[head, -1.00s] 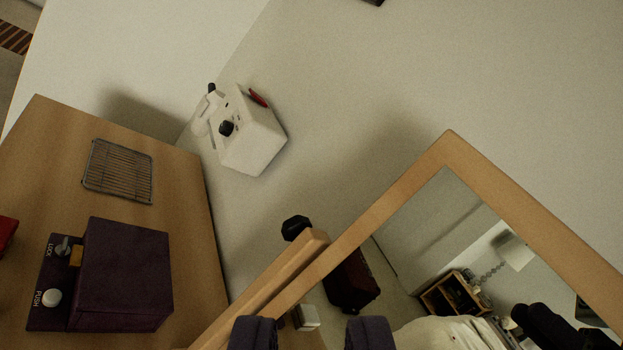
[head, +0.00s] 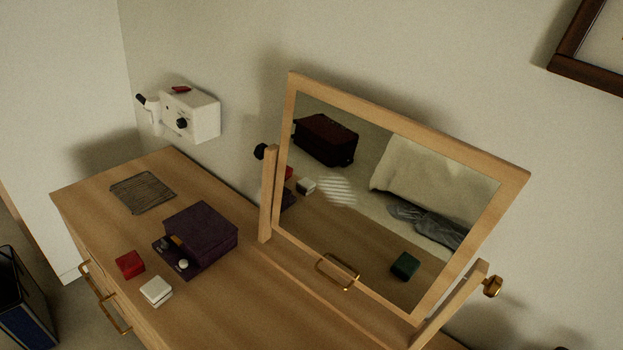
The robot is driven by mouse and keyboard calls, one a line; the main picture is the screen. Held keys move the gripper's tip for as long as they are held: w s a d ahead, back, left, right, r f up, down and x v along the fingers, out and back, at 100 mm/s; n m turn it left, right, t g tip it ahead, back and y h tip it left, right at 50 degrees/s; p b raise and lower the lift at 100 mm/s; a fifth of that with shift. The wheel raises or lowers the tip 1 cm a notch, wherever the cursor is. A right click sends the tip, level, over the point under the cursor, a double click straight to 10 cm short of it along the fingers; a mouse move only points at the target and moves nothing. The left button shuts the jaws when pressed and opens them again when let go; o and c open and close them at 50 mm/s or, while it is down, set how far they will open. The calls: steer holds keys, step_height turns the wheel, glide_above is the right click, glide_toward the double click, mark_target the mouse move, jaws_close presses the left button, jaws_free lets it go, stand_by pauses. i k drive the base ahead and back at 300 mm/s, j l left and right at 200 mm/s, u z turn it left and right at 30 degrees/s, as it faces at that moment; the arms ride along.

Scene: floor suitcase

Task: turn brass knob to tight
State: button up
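A small brass knob (head: 492,286) sticks out from the outer side of the right post (head: 452,305) of a tilting mirror. The mirror (head: 292,120) has a light wooden frame and stands on a wooden dresser, its glass leaning. No marking for tight is readable at the knob. A dark knob (head: 261,151) sits at the left post (head: 268,195). My gripper does not show in this view.
A white device (head: 195,113) hangs on the wall. A dark picture frame (head: 585,45) is at upper right.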

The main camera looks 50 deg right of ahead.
mark_target(493, 286)
steer(key=z, duration=1.35)
steer(key=j+z, duration=0.25)
steer(key=j, duration=0.3)
steer(key=j+z, duration=0.3)
steer(key=z, duration=0.55)
steer(key=i+l+z, duration=0.1)
steer(key=l, duration=0.2)
steer(key=i+l+z, duration=0.1)
steer(key=l, duration=0.15)
